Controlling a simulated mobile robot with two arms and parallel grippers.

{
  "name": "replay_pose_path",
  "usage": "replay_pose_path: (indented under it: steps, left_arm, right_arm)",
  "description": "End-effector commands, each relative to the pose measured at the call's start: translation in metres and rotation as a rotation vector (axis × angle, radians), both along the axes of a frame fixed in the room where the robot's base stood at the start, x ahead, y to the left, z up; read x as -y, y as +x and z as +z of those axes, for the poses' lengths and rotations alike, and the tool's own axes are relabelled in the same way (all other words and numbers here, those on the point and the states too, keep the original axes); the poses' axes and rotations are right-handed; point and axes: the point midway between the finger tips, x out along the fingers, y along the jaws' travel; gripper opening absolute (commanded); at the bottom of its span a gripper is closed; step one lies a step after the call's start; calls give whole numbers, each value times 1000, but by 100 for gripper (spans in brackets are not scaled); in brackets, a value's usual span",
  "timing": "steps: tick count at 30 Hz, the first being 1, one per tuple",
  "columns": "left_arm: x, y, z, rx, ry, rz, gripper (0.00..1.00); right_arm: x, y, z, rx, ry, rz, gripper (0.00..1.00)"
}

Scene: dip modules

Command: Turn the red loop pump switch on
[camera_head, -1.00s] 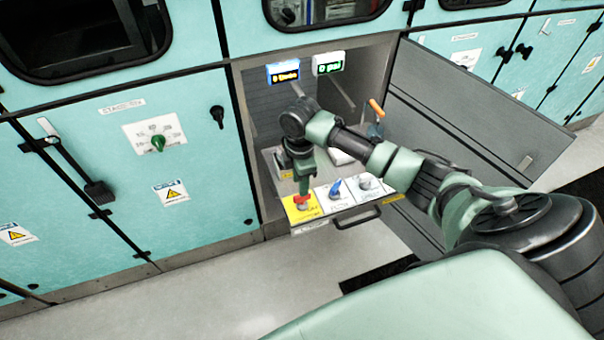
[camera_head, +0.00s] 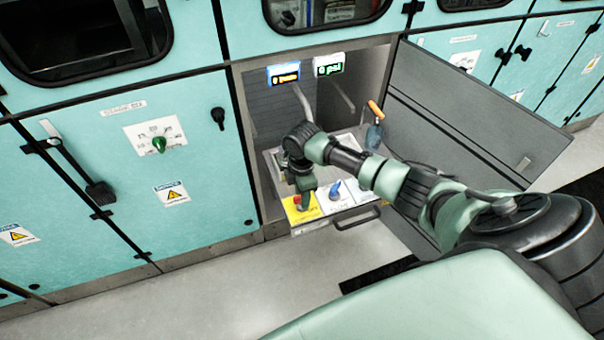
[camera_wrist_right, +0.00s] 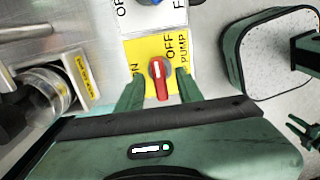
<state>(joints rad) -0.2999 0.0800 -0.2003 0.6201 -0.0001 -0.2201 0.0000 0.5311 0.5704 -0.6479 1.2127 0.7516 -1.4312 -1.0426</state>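The red loop pump switch (camera_head: 302,200) sits on a yellow plate at the left front of the pulled-out panel. In the right wrist view the red knob (camera_wrist_right: 158,80) stands on the yellow plate (camera_wrist_right: 146,48), with ON at its left and OFF above right. Its long handle lies nearly upright in that picture. My right gripper (camera_head: 301,190) is just above the switch. In the wrist view its fingers (camera_wrist_right: 158,92) stand apart on both sides of the knob, with gaps showing.
A blue switch (camera_head: 335,190) on a white plate sits to the right of the red one. The panel's front handle (camera_head: 357,217) is below. Two displays (camera_head: 284,73) hang above. An open grey door (camera_head: 465,110) stands at the right. The floor at left is clear.

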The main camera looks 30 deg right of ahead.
Motion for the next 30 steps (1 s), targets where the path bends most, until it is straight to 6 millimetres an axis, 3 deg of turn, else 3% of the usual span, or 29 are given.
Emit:
replay_pose_path:
  steps: [1, 4, 17, 30]
  left_arm:
    - [0, 0, 0, 0, 0, 0, 36]
    - [0, 0, 0, 0, 0, 0, 36]
    - [0, 0, 1, 0, 0, 0, 36]
    - [0, 0, 3, 0, 0, 0, 36]
  right_arm:
    - [0, 0, 0, 0, 0, 0, 25]
    - [0, 0, 0, 0, 0, 0, 0]
    - [0, 0, 1, -1, 1, 49, 0]
    - [0, 0, 1, 0, 1, 383, 0]
